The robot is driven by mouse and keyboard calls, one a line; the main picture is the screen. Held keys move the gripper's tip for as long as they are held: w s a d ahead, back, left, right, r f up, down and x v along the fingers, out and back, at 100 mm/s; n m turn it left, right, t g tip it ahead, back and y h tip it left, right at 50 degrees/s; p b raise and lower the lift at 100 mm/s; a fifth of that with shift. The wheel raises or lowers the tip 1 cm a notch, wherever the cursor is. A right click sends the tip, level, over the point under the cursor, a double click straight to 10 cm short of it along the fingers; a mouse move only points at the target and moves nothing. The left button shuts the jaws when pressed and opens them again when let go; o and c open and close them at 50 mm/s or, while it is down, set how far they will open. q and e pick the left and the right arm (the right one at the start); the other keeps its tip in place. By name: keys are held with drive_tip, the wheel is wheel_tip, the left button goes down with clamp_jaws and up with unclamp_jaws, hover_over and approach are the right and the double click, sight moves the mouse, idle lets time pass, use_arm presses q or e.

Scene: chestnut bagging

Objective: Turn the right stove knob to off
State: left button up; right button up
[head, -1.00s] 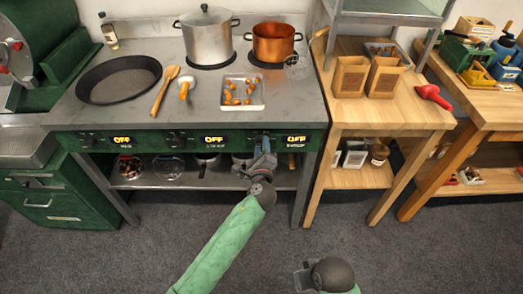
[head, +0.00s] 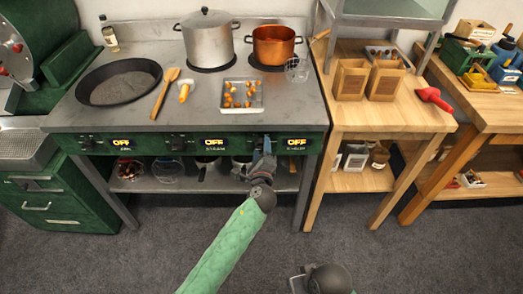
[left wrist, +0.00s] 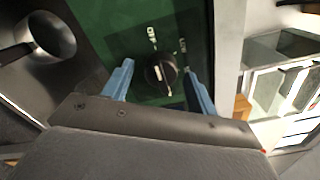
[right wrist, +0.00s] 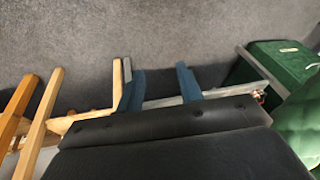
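The right stove knob (left wrist: 160,72) is round and black on the green front panel, with small white markings beside it. In the left wrist view it sits between the two blue fingers of my left gripper (left wrist: 160,88). The fingers are open, one on each side, with visible gaps to the knob. In the head view my left gripper (head: 263,156) is at the panel and covers most of this knob. The display (head: 296,142) beside it reads OFF. My right gripper (right wrist: 158,82) is open and empty, low over the floor, away from the stove.
The stove top (head: 205,115) holds a black pan (head: 118,82), a silver pot (head: 207,42), a copper pot (head: 273,46) and a tray of chestnuts (head: 259,109). A wooden table (head: 400,118) stands close on the right. Carpet in front is free.

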use_arm(q)
drive_tip(key=shift+s, duration=0.1)
drive_tip(key=s+b, duration=0.1)
drive_tip(key=s, duration=0.6)
drive_tip(key=shift+s, duration=0.35)
use_arm(e)
drive_tip(key=shift+w+a+f+t+y, duration=0.15)
drive_tip(key=shift+w+a+f, duration=0.1)
drive_tip(key=shift+a+f, duration=0.3)
drive_tip(key=shift+w+a+f+t+y, duration=0.15)
drive_tip(key=shift+w+a+f, duration=0.05)
drive_tip(key=shift+a+f, duration=0.3)
drive_tip(key=shift+s, duration=0.2)
